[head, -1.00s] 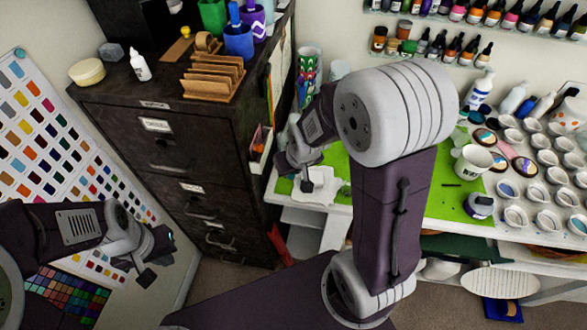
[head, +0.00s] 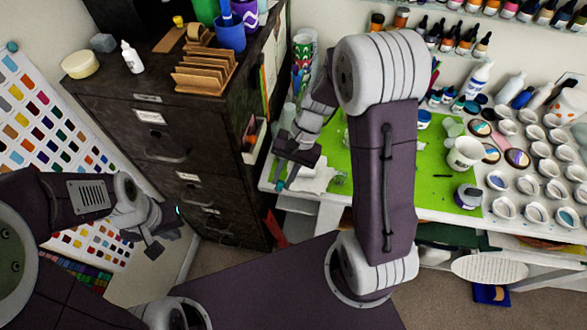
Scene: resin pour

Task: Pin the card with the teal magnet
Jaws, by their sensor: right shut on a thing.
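My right gripper (head: 288,174) is over the left end of the worktable, pointing down, and is shut. A small teal thing (head: 281,185) shows at its fingertips. It is too small to tell for sure that it is the teal magnet. My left gripper (head: 163,232) is open and empty, in front of the cabinet and colour chart. A round teal piece (head: 12,46) sits at the top left corner of the colour chart (head: 45,110) on the wall. I cannot make out a separate card.
A dark filing cabinet (head: 130,130) stands between the chart and the worktable, with a wooden rack (head: 205,72) and bottles on top. A green mat (head: 440,150) carries a white cup (head: 466,155) and jars. Several small cups fill the right side. White crumpled paper (head: 314,178) lies beside my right gripper.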

